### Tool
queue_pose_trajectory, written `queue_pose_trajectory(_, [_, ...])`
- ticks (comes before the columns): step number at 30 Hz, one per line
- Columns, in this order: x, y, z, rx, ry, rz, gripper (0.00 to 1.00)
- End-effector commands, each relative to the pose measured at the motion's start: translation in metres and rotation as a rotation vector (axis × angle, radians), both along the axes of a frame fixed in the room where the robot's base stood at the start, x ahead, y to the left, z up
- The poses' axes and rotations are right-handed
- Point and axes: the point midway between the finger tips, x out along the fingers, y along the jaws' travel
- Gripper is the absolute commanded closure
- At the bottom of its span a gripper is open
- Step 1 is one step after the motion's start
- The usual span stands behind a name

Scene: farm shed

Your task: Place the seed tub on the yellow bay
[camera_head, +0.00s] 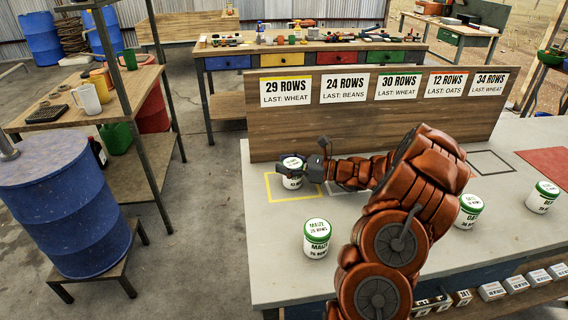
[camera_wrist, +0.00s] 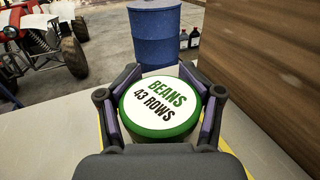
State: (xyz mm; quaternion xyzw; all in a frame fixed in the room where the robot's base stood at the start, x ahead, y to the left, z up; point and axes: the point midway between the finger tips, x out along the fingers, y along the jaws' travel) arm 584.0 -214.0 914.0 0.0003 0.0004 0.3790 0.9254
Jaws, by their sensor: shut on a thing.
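My gripper (camera_head: 298,170) is shut around a white seed tub (camera_head: 291,180) with a green-rimmed lid, at the left of the bench. In the wrist view the tub's lid (camera_wrist: 160,105) reads "BEANS 43 ROWS", with a finger on each side. The tub is upright, within or just over the yellow bay (camera_head: 270,201), a yellow outline on the bench top. Yellow lines also show beside the fingers in the wrist view. I cannot tell whether the tub's base touches the bench.
A maize tub (camera_head: 316,245) stands in front of the yellow bay. Two more tubs (camera_head: 467,215) (camera_head: 542,202) stand to the right. A wooden board (camera_head: 375,135) with row-count signs rises behind the bays. A dark-outlined bay (camera_head: 492,163) and a red bay (camera_head: 550,160) lie right.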

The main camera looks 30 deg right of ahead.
Motion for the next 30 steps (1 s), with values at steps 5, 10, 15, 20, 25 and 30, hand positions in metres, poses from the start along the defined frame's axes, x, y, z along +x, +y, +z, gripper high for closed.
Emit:
queue_pose_trajectory(5, [0.000,0.000,-0.002,0.001,-0.001,0.000,0.33])
queue_pose_trajectory(10, [0.000,0.000,-0.002,0.000,0.000,0.000,0.15])
queue_pose_trajectory(15, [0.000,0.000,-0.002,0.000,0.000,0.000,0.09])
queue_pose_trajectory(20, [0.000,0.000,-0.002,0.000,0.000,0.000,0.09])
queue_pose_trajectory(25, [-0.002,-0.003,0.001,0.000,0.000,-0.001,0.09])
queue_pose_trajectory(30, [-0.019,-0.021,0.000,0.001,-0.002,-0.005,0.09])
